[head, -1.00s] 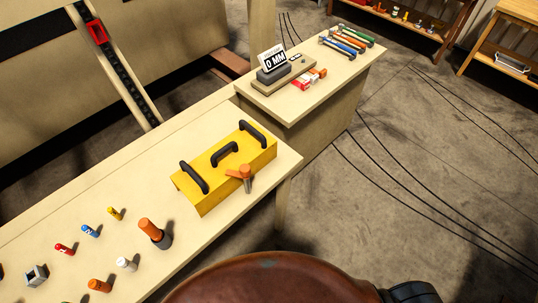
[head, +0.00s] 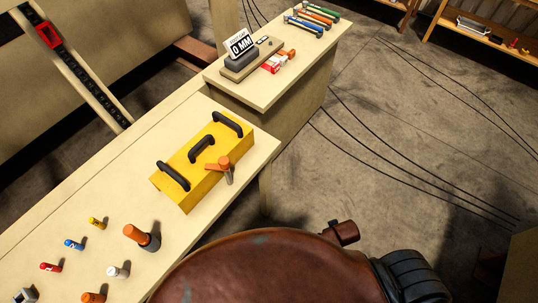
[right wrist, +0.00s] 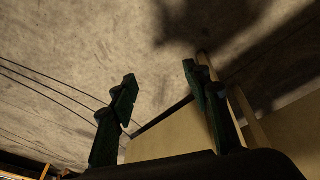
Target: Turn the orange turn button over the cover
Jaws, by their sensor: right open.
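The yellow cover (head: 190,185) with several black handles lies on the near bench. The orange turn button (head: 217,164) sits on a grey post at the cover's right front edge, and its arm points left over the yellow top. My right gripper (right wrist: 158,90) shows only in the right wrist view. Its two dark green fingers are spread apart with nothing between them, over the floor and the side of a bench. The cover and the turn button are not in the right wrist view. My left gripper is not in view.
The near bench (head: 110,185) holds several small coloured pegs and a larger orange-topped peg (head: 140,236). The far bench (head: 262,92) holds a gauge with a "0 MM" sign (head: 240,46), red and white blocks and coloured tools. Open floor lies right.

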